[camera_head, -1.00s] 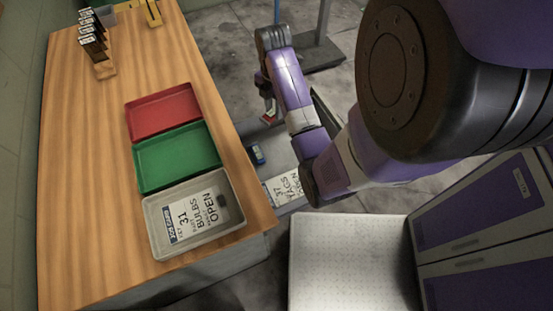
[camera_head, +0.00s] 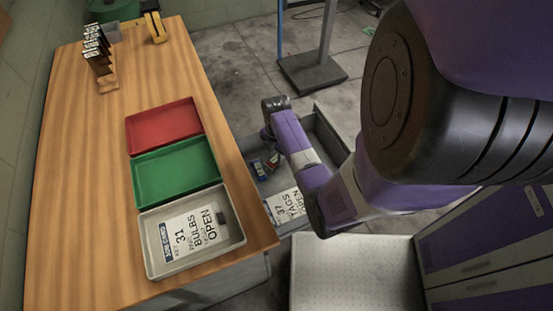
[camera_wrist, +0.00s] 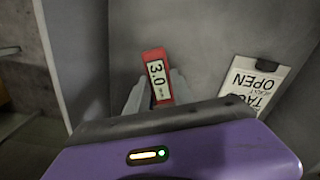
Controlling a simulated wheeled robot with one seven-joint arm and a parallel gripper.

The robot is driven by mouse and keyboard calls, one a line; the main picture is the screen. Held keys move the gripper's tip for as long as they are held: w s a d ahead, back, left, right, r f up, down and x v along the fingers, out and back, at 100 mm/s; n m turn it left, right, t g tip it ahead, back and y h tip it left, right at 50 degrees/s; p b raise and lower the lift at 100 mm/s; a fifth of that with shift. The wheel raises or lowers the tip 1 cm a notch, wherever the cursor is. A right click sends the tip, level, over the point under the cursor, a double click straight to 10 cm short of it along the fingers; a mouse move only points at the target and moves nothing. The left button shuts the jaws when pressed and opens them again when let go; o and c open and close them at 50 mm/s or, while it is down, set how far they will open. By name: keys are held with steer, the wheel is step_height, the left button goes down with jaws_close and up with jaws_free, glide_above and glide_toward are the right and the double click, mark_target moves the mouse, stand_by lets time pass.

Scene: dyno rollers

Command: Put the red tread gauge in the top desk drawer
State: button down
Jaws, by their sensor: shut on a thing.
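The red tread gauge (camera_wrist: 155,75), with a white "3.0" label, is between the two fingers of my gripper (camera_wrist: 156,92) in the wrist view. The gripper is shut on it. In the head view my gripper (camera_head: 269,158) is low over the open grey desk drawer (camera_head: 330,130), and only a bit of red shows there. The drawer floor (camera_wrist: 205,45) lies beneath the gauge in the wrist view. I cannot tell whether the gauge touches it.
A "TAGS OPEN" card (camera_head: 284,205) and a small blue object (camera_head: 257,168) lie in the drawer. The wooden desk (camera_head: 90,180) carries a red tray (camera_head: 163,124), a green tray (camera_head: 176,168) and a grey tray (camera_head: 152,245). A stand (camera_head: 312,72) is on the floor beyond.

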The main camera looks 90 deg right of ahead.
mark_target(276, 158)
steer(key=shift+f, duration=0.8)
steer(key=shift+f, duration=0.15)
steer(key=c, duration=1.1)
jaws_free()
step_height(276, 158, up, 12)
steer(key=p, duration=0.1)
